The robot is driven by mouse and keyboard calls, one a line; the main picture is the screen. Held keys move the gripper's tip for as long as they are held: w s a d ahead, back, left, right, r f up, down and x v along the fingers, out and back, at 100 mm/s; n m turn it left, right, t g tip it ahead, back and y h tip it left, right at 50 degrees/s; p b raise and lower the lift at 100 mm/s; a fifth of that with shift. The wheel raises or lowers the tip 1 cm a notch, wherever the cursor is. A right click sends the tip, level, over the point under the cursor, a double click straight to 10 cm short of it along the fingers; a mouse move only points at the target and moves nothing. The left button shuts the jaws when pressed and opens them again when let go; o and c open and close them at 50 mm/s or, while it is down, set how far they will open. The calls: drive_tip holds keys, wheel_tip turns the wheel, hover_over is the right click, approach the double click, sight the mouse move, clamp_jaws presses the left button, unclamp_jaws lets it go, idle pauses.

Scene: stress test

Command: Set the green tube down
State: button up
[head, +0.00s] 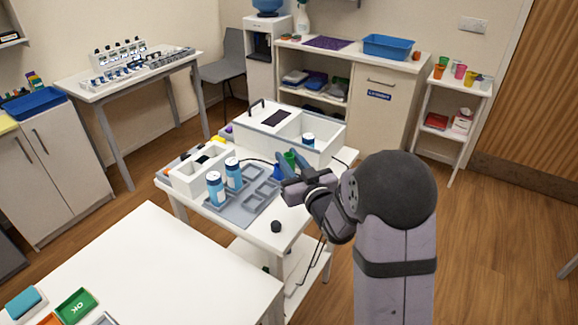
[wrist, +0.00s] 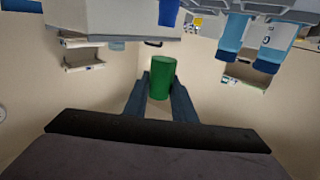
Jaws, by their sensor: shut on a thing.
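The green tube (wrist: 160,78) is between the two fingers of my gripper (wrist: 159,92) in the wrist view, and the gripper is shut on it. In the head view only a small part of the green tube (head: 290,157) shows above my gripper (head: 287,175), over the right side of the white table. The gripper hides its lower part. I cannot tell whether the tube touches anything below.
A grey tray (head: 237,216) with empty compartments holds two blue bottles (head: 215,188) left of the gripper. A white box (head: 322,152) stands behind it. A small blue object (head: 277,171) is close beside the gripper. A black knob-like object (head: 276,226) lies near the table's front edge.

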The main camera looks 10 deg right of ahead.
drive_tip(key=shift+s+d+f, duration=0.1)
drive_tip(key=shift+d+f, duration=0.15)
drive_tip(key=shift+d, duration=0.1)
drive_tip(key=shift+y, duration=0.3)
drive_tip(key=s+d+f, duration=0.1)
drive_tip(key=s+d+f+p, duration=0.1)
drive_tip(key=d+f, duration=0.1)
drive_tip(key=s+d+f+p, duration=0.1)
drive_tip(key=d+f, duration=0.1)
drive_tip(key=shift+s+f, duration=0.2)
drive_tip(key=shift+s, duration=0.05)
drive_tip(key=s+d+f+y+p, duration=0.1)
drive_tip(key=s+d+f, duration=0.2)
drive_tip(key=s, duration=0.2)
drive_tip(key=s+a+f+n+y+p, duration=0.1)
drive_tip(key=s+a+f, duration=0.1)
drive_tip(key=s+a, duration=0.1)
drive_tip(key=s+a+f+n+g+y+p, duration=0.1)
drive_tip(key=s+a+f, duration=0.1)
drive_tip(key=s, duration=0.3)
drive_tip(key=s+a+f+n+y+p, duration=0.1)
drive_tip(key=s+a+f, duration=0.1)
drive_tip(key=s+a, duration=0.2)
drive_tip(key=shift+s+a+f+n+g+y+p, duration=0.1)
drive_tip(key=shift+s+a+n+g+y+p, duration=0.1)
drive_tip(key=shift+s+n+g+y+p, duration=0.15)
drive_tip(key=shift+w+d, duration=0.1)
drive_tip(key=shift+w, duration=0.05)
